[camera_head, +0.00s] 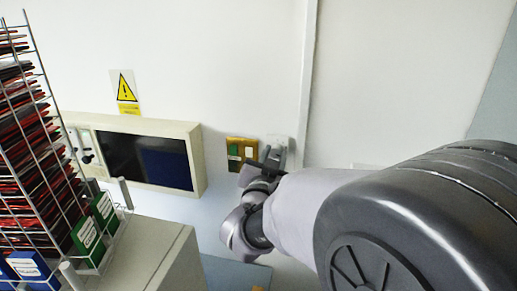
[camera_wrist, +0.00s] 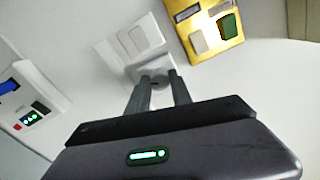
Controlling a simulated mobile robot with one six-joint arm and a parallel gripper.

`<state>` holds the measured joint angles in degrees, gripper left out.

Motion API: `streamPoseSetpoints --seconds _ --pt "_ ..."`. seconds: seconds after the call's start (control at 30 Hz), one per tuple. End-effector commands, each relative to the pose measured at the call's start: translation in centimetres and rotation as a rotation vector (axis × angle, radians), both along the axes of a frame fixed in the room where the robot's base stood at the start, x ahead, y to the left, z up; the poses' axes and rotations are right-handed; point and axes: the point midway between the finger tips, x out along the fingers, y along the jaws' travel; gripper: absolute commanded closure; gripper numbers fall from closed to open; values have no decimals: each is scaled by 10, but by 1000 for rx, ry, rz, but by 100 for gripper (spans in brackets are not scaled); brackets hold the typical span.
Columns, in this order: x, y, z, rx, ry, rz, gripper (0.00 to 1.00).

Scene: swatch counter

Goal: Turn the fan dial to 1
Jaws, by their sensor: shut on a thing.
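The number marks and the dial's pointer cannot be read. In the head view my gripper (camera_head: 266,160) is at the wall, just below a white switch plate (camera_head: 277,141); the dial cannot be made out there.
A white two-rocker switch plate (camera_wrist: 133,38) and a brass switch plate (camera_wrist: 211,27) are close by. A white control box (camera_wrist: 38,92) with green lights is left. A cream-framed dark panel (camera_head: 148,158), a wire rack (camera_head: 45,90) and a grey cabinet (camera_head: 150,250) stand left in the head view.

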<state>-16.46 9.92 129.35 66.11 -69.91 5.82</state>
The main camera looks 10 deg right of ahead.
Motion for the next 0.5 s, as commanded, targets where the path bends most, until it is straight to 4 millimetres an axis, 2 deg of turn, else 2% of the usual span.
streamPoseSetpoints --seconds 0.27,0.5 --pt "0 0 0 -55 22 0 100" --pt "0 0 0 -211 86 0 100"
